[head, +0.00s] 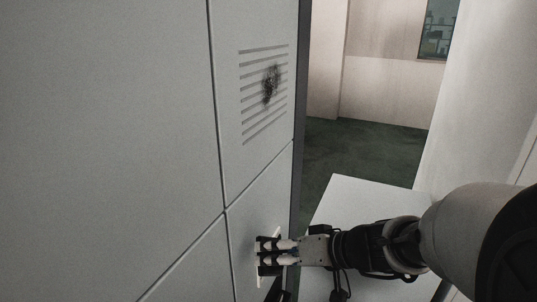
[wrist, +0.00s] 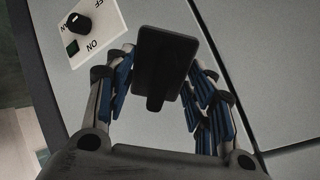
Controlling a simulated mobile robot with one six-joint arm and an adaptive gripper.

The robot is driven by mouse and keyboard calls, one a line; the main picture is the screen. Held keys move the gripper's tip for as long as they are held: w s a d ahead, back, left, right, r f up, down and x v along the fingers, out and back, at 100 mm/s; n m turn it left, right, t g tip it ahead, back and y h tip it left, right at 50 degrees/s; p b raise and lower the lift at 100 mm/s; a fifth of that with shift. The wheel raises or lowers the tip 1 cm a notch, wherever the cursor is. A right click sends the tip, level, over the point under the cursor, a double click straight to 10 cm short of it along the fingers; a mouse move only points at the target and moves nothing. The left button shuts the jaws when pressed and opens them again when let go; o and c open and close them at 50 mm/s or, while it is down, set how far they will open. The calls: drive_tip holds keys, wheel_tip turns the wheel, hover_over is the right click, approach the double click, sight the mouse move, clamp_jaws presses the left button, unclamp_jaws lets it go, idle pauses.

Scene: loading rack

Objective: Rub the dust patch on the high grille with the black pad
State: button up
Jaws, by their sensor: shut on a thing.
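The dust patch (head: 271,84) is a dark, ragged smudge on the right part of the slotted grille (head: 252,112), high on the grey panel wall. The black pad (wrist: 165,52) is a flat dark block with a short handle (wrist: 155,102), seen between the fingers in the wrist view. My gripper (head: 272,256) is shut on the pad's handle; it also shows in the wrist view (wrist: 160,88). It is well below the grille and the dust patch, close to the lower wall panel. In the head view the pad is hard to tell from the dark fingertips.
A white switch plate (wrist: 100,32) with a black knob and ON/OFF lettering is on the wall near my gripper. A pale flat surface (head: 350,200) lies beyond my arm. The wall between gripper and grille looks clear.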

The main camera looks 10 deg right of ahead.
drive_tip(key=w+d+r+n+t+y+p, duration=0.1)
drive_tip(key=w+r+y, duration=0.1)
drive_tip(key=r, duration=0.5)
drive_tip(key=w+d+r+t+y+p, duration=0.1)
drive_tip(key=w+d+r+y+p, duration=0.15)
drive_tip(key=r, duration=0.45)
drive_tip(key=m+t+y+p, duration=0.1)
drive_tip(key=t+y+p, duration=0.1)
drive_tip(key=t+p, duration=0.1)
approach(261, 101)
drive_tip(key=shift+r+p+x, duration=0.15)
drive_tip(key=shift+p+x, duration=0.2)
drive_tip(key=shift+x, duration=0.7)
drive_tip(key=shift+r+p+x, duration=0.15)
drive_tip(key=shift+p+x, duration=0.2)
drive_tip(key=shift+x, duration=0.75)
drive_tip(key=shift+b+x, duration=0.65)
drive_tip(key=shift+x, duration=0.35)
drive_tip(key=shift+f, duration=0.2)
